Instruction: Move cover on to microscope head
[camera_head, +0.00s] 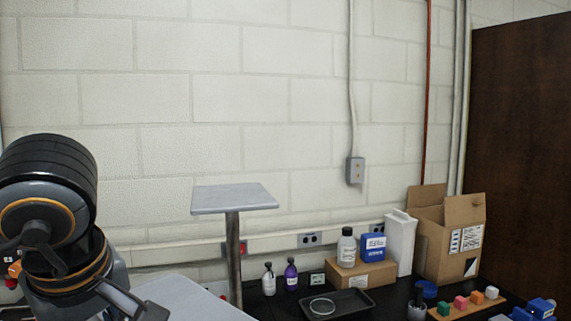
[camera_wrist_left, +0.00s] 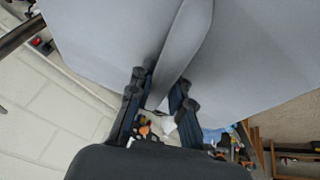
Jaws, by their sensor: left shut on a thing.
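The cover (camera_wrist_left: 110,45) looks like a large smooth light-grey piece with a raised ridge, and it fills the upper part of the left wrist view. My left gripper (camera_wrist_left: 160,92) is shut on this ridge, with one dark finger on each side. In the head view my left arm comes in at the left. A light-grey surface (camera_head: 190,300), which looks like the same cover, shows beside it at the bottom edge, partly cut off. I cannot make out a microscope head in either view. My right gripper is not in view.
A small grey platform on a post (camera_head: 235,199) stands right of my left arm. A block wall closes the back.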

